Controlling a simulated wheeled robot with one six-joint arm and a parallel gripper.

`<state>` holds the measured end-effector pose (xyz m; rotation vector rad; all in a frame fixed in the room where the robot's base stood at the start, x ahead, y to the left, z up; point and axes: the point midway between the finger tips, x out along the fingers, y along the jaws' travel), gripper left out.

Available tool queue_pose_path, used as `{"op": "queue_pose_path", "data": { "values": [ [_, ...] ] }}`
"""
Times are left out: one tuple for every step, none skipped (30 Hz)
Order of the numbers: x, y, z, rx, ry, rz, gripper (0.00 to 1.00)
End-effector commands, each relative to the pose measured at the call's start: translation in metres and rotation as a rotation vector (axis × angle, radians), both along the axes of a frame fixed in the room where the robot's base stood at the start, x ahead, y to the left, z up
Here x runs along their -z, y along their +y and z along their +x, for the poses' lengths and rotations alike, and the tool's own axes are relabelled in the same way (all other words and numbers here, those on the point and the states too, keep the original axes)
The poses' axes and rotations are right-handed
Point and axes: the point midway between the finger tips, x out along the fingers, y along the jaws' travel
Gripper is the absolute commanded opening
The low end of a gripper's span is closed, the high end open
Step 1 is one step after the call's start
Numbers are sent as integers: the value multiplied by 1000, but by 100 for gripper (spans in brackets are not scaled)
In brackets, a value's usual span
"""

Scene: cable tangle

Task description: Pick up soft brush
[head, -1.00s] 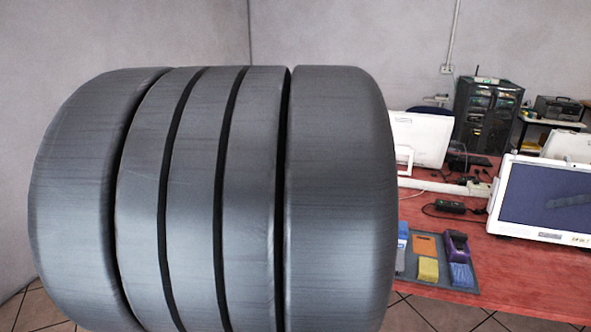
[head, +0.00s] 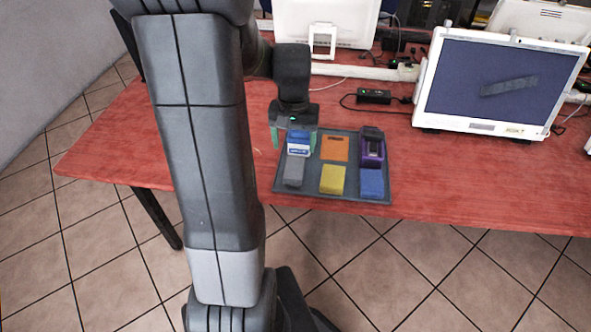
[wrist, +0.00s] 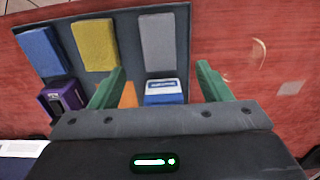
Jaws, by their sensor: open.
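My gripper (head: 294,138) is above the far left of a dark grey tray (head: 283,188), with green fingers apart. In the wrist view the gripper (wrist: 160,82) is open, its fingers on either side of a blue and white item (wrist: 166,90) with lettering, nothing held. That item (head: 298,147) shows below the gripper in the head view. The tray also holds a grey block (head: 292,174), an orange flat item (head: 335,148), a purple item (head: 372,152), a yellow block (head: 332,180) and a blue block (head: 371,184). I cannot tell for sure which is the soft brush.
The tray lies near the front edge of a red table (head: 450,185). A white-framed monitor (head: 495,85) stands to the right, another white monitor (head: 325,22) behind. A black adapter (head: 374,96) with cables lies behind the tray. The table left of the tray is bare.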

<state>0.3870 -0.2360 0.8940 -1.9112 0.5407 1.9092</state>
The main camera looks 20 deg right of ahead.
Motion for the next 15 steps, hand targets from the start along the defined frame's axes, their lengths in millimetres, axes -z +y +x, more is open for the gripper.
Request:
{"op": "queue_pose_path", "data": {
  "values": [
    [13, 1, -1, 0, 6, 2, 71],
    [19, 1, -1, 0, 4, 3, 71],
    [26, 0, -1, -1, 4, 3, 71],
    [30, 0, -1, -1, 4, 3, 71],
    [34, 0, -1, -1, 3, 2, 71],
    [39, 1, -1, -1, 3, 2, 71],
    [42, 1, -1, -1, 3, 2, 71],
    [44, 1, -1, -1, 3, 2, 71],
    [46, 0, -1, -1, 2, 1, 71],
    [47, 0, -1, -1, 1, 1, 71],
    [48, 0, -1, -1, 1, 1, 71],
    [51, 1, -1, -1, 2, 1, 71],
    [55, 1, -2, -1, 3, 2, 71],
    [59, 1, -2, -1, 3, 2, 71],
    [66, 1, -4, -1, 4, 3, 71]
  ]
}}
